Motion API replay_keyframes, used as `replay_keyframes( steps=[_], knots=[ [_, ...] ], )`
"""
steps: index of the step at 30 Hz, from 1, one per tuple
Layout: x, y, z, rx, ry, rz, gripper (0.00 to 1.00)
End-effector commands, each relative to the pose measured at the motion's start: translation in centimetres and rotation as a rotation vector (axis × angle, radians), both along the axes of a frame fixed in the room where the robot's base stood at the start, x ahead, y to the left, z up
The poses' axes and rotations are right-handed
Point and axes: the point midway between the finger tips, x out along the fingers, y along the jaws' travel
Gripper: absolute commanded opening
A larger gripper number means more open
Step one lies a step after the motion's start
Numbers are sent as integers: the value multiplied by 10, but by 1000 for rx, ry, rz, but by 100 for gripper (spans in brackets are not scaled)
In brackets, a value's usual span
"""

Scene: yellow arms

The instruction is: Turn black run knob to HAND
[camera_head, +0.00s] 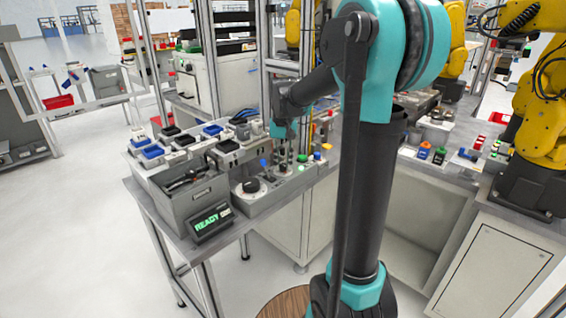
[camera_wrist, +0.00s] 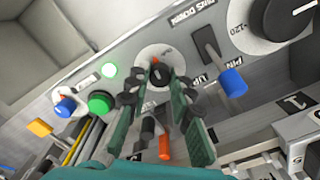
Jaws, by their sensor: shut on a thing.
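The black run knob (camera_wrist: 156,72) sits on a round white dial plate (camera_wrist: 148,54) on the grey control panel (camera_wrist: 125,40) in the wrist view. A small orange mark shows at the knob's far end. The fingers of my gripper (camera_wrist: 157,84) are shut on the knob from both sides and hide part of it and of the plate's lettering, so I cannot read HAND. In the head view my gripper (camera_head: 284,165) points down at the panel (camera_head: 262,203) on the bench; the knob is too small and covered to make out there.
A READY display (camera_head: 211,221) and a grey bin (camera_head: 190,200) stand left of the panel. Yellow arms (camera_head: 543,115) stand at right.

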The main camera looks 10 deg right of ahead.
Motion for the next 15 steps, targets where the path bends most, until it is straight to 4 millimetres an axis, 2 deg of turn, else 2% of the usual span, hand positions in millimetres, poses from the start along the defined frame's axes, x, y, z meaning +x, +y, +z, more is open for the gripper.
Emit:
replay_keyframes(
  steps=[15],
  knots=[
    [0, 0, 0, 0, -1, 489, 0]
  ],
)
